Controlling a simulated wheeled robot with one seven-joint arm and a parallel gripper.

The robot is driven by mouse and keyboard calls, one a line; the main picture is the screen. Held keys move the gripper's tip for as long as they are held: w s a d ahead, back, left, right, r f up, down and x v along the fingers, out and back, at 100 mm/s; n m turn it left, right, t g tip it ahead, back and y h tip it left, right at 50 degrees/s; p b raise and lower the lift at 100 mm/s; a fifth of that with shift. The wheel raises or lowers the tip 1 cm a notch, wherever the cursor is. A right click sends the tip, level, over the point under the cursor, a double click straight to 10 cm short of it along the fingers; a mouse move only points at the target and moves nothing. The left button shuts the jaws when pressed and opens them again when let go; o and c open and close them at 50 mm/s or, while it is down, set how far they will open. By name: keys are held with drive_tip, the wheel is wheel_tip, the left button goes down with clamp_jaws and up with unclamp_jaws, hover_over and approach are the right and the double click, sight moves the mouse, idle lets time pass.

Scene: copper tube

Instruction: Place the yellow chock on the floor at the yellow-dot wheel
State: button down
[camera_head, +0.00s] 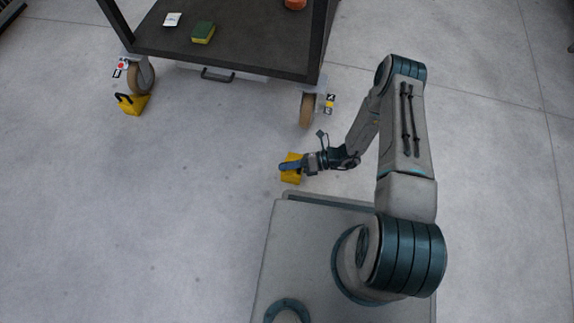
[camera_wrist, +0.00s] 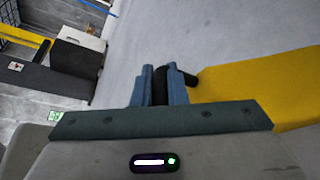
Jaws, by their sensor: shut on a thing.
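My gripper (camera_head: 288,167) is shut on the black handle of a yellow chock (camera_head: 291,179). In the wrist view the fingers (camera_wrist: 160,86) close around the dark handle, and the yellow body (camera_wrist: 262,88) extends to the right. The yellow-dot wheel (camera_head: 307,110) is the brown caster at the cart's near right corner, beside a tag with a yellow dot (camera_head: 329,103). The held chock is apart from this wheel, below it in the head view. Its height above the floor is hard to tell.
The dark cart (camera_head: 240,53) carries a green and yellow sponge (camera_head: 203,32), a white card (camera_head: 172,19) and an orange item (camera_head: 295,4). Another yellow chock (camera_head: 132,105) lies beside the red-dot wheel (camera_head: 141,77). The floor between the held chock and yellow-dot wheel is clear.

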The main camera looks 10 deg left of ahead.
drive_tip(key=shift+f, duration=0.1)
drive_tip(key=c, duration=1.5)
unclamp_jaws()
drive_tip(key=shift+o, duration=0.2)
drive_tip(key=shift+w+d+r, duration=0.1)
drive_tip(key=shift+d+r, duration=0.15)
drive_tip(key=shift+d, duration=0.05)
drive_tip(key=p+v, duration=0.4)
drive_tip(key=v, duration=0.7)
drive_tip(key=shift+d, duration=0.25)
